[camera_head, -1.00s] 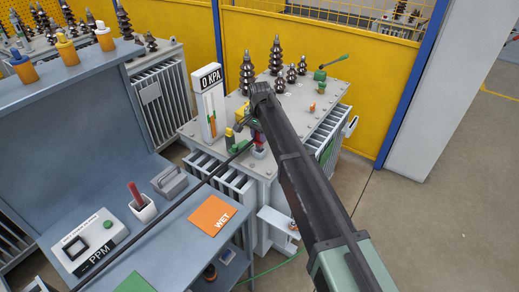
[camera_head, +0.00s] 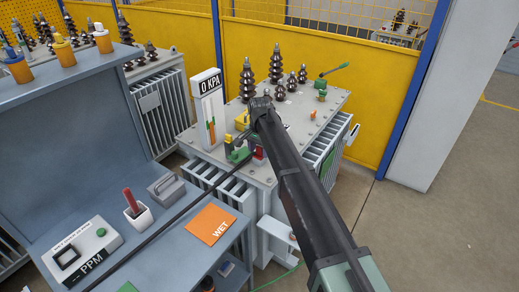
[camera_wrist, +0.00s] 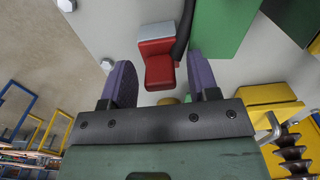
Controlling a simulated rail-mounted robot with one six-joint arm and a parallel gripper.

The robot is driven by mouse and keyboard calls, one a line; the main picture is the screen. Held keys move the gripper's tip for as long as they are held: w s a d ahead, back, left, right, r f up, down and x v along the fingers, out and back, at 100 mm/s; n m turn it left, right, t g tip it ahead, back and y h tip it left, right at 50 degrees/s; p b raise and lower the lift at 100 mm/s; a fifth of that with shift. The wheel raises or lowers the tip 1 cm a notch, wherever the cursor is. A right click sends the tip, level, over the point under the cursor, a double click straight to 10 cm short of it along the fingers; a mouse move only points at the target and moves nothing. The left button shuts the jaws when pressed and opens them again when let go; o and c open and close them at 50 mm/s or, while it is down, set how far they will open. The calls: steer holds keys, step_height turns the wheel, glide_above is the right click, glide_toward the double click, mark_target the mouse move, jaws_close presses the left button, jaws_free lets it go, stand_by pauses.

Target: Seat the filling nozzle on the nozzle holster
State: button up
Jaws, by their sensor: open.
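The filling nozzle, a red block with a black hose, shows in the wrist view (camera_wrist: 159,71) and in the head view (camera_head: 259,154) at the near edge of the transformer top. A pale grey piece (camera_wrist: 158,30) shows against its far side in the wrist view; it looks like the holster, but I cannot tell how fully the nozzle sits on it. My gripper (camera_wrist: 161,82) is open, its two purple fingers on either side of the nozzle's near end, with gaps visible. In the head view, my arm partly hides the nozzle and gripper.
The transformer top (camera_head: 310,130) carries several dark insulators (camera_head: 276,65), a green part (camera_head: 238,154) beside the nozzle, and a 0 KPA gauge (camera_head: 209,105). The black hose (camera_head: 180,213) runs over the workbench (camera_head: 178,262). An orange WET card (camera_head: 211,223) lies there.

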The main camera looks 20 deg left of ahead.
mark_target(260, 147)
step_height(260, 147, up, 11)
steer(key=p, duration=1.1)
steer(key=shift+a, duration=0.2)
steer(key=shift+f, duration=0.1)
steer(key=shift+s+d, duration=0.1)
steer(key=shift+d, duration=0.2)
steer(key=s+d, duration=0.4)
steer(key=d, duration=0.6)
steer(key=s+d+n, duration=0.1)
steer(key=s+d, duration=0.3)
steer(key=d, duration=0.6)
steer(key=s+d, duration=0.4)
steer(key=d, duration=0.6)
steer(key=s+d+n, duration=0.2)
steer(key=s+d, duration=1.2)
steer(key=shift+a, duration=0.1)
